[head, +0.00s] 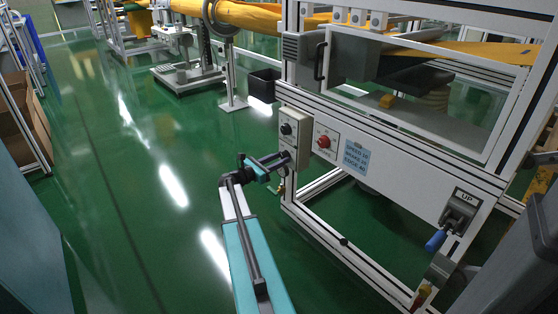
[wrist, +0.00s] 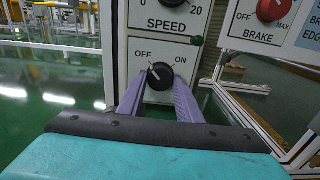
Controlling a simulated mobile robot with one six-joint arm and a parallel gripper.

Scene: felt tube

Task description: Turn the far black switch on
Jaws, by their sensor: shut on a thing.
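The black switch (wrist: 161,74) is a round knob on a pale panel, with OFF printed at its upper left and ON at its upper right. Its white mark points up and left, toward OFF. My gripper (wrist: 158,84) is shut on this switch, with one purple finger on each side of it in the wrist view. In the head view my gripper (head: 282,160) reaches the lower part of the panel (head: 303,140), and the switch is largely hidden behind it.
Above the switch is the SPEED knob (head: 287,128). To the right is a red BRAKE knob (head: 323,142), also seen in the wrist view (wrist: 270,9). A blue-handled UP lever (head: 437,240) is farther right. Green floor (head: 130,190) is open at left.

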